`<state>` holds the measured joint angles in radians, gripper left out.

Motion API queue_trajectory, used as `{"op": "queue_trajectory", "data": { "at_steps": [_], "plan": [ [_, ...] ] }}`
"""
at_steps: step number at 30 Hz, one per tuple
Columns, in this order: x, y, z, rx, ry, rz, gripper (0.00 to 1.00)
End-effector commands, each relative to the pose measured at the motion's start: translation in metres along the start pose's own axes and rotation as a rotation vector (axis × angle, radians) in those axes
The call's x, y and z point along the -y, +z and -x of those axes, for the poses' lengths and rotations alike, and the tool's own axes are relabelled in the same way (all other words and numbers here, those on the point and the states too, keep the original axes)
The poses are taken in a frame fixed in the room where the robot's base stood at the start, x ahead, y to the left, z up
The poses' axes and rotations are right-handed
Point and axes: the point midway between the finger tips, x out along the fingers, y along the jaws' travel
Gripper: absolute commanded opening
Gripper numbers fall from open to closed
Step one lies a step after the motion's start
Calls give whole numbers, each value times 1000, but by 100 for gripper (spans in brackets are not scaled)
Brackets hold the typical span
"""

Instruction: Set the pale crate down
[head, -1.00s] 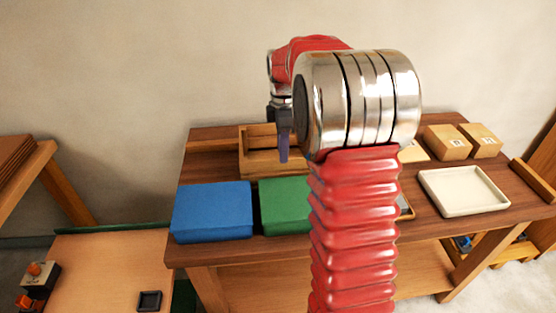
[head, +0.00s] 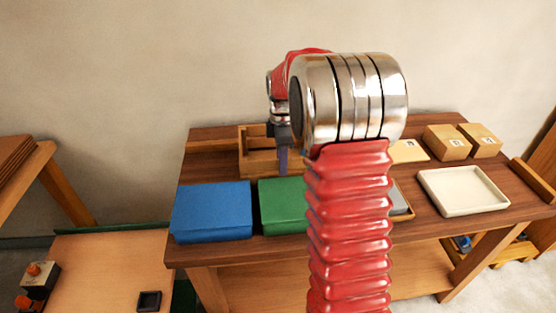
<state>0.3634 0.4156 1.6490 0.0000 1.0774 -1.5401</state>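The pale wooden crate (head: 256,163), an open box, stands at the back of the brown table. It looks level, and its right part is hidden behind my arm. My gripper (head: 283,160) points down at the crate, and one dark purple finger overlaps the crate's front wall in the picture. Only that finger shows clearly, so I cannot tell whether the gripper is open or shut, or whether it touches the crate.
A blue box (head: 212,211) and a green box (head: 282,204) stand in front of the crate. A cream tray (head: 463,212) and two wooden blocks (head: 447,142) are at the right. A lower pale table (head: 105,270) is at the left. Brown tabletop shows left of the crate.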

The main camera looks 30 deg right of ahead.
Motion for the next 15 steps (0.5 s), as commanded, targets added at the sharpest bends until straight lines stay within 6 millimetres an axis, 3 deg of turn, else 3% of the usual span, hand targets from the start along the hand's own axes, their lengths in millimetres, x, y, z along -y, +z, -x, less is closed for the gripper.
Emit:
{"op": "queue_trajectory", "data": {
  "at_steps": [10,15],
  "plan": [
    [0,0,0,0,0,0,30],
    [0,0,0,0,0,0,18]
  ]
}}
